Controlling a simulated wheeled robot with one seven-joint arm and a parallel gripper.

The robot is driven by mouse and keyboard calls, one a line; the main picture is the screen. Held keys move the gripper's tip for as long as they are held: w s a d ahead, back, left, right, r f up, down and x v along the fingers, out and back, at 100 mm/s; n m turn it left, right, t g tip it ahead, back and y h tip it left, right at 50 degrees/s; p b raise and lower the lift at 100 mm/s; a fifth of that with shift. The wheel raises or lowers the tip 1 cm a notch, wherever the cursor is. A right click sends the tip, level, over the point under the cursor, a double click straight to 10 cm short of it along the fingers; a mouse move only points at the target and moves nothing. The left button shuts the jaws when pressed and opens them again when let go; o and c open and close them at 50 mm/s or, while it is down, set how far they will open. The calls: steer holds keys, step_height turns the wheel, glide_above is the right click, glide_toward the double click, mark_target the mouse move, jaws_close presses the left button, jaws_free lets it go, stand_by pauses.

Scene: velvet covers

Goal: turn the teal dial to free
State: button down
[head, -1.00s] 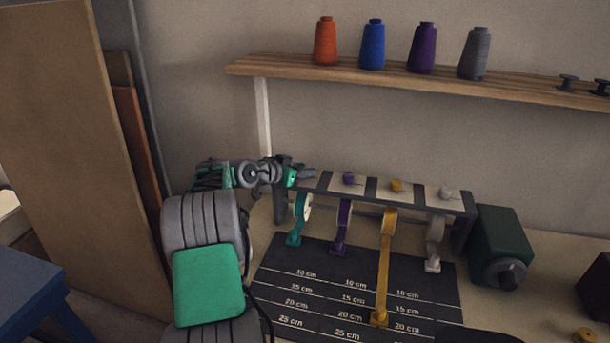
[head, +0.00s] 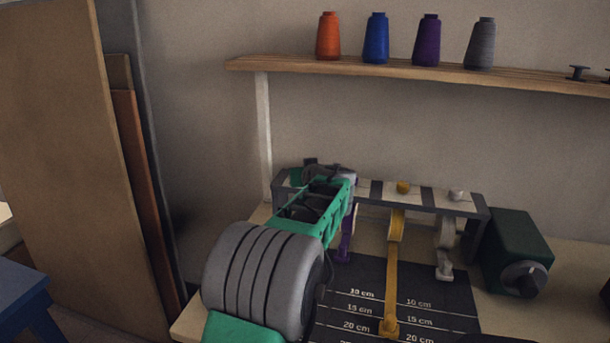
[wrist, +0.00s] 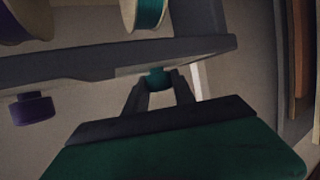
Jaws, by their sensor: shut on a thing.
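The teal dial (wrist: 157,76) shows in the wrist view between the two fingertips of my gripper (wrist: 158,90), beside the grey rail of the rack (wrist: 90,68). My gripper is shut on the dial. The fingers and palm hide part of it, so its pointing direction and any marks cannot be read. A teal ribbon roll (wrist: 149,14) hangs on the other side of the rail. In the head view my arm covers the left end of the rack, hiding the teal dial, the teal ribbon and the fingertips.
A purple dial (wrist: 33,108) sits farther along the rail. Yellow (head: 403,187) and white (head: 457,194) dials stand to its right in the head view. A yellow ribbon (head: 391,280) hangs over the dark measuring mat (head: 440,295). A green box (head: 515,245) stands right; a shelf (head: 440,73) runs above.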

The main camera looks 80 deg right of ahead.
steer(key=n+t+y+p, duration=0.2)
steer(key=n+t, duration=0.1)
steer(key=shift+s+p, duration=0.15)
steer(key=shift+p, duration=0.25)
steer(key=shift+n+t+y+p, duration=0.8)
steer(key=shift+n+y+p, duration=0.2)
steer(key=shift+n+p, duration=0.15)
steer(key=c, duration=1)
jaws_free()
steer(key=shift+c, duration=0.2)
steer(key=v, duration=0.6)
steer(key=shift+s+a+b, duration=0.15)
steer(key=shift+s+b, duration=0.1)
steer(key=shift+b, duration=0.15)
steer(key=shift+s+a+r, duration=0.25)
steer(key=shift+s+a, duration=0.05)
steer(key=shift+r, duration=0.1)
